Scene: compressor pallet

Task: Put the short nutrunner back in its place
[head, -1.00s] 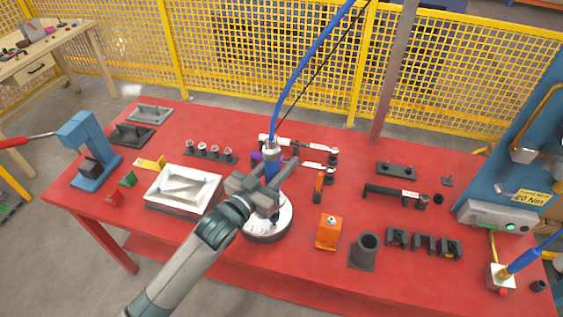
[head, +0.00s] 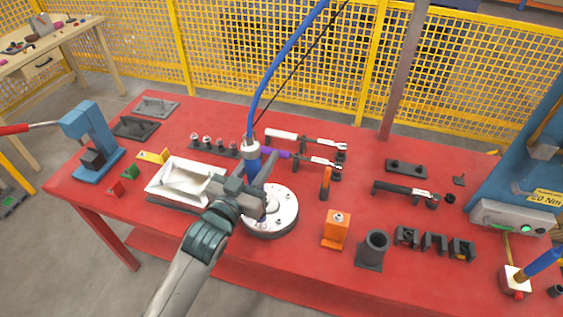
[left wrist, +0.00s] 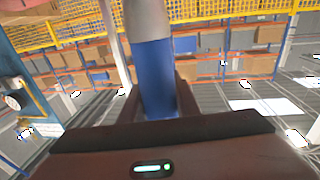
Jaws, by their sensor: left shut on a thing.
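The short nutrunner (head: 252,154), a silver and blue tool hanging on a blue hose, is upright in my left gripper (head: 257,183). The gripper is shut around its body, above the left edge of the round white plate (head: 283,208). In the left wrist view the blue and grey nutrunner body (left wrist: 156,75) stands between the fingers. The tool's lower end is mostly hidden behind the gripper. An empty black cup-shaped holder (head: 374,245) stands at the front of the table, right of the plate. My right gripper is not in view.
The red table (head: 310,250) carries a white tray-like casting (head: 183,180) on the left, an orange block (head: 337,229), torque wrenches (head: 403,189) and black holders (head: 435,241). A blue press (head: 92,140) stands at far left. Another blue-hosed tool (head: 543,262) is at far right.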

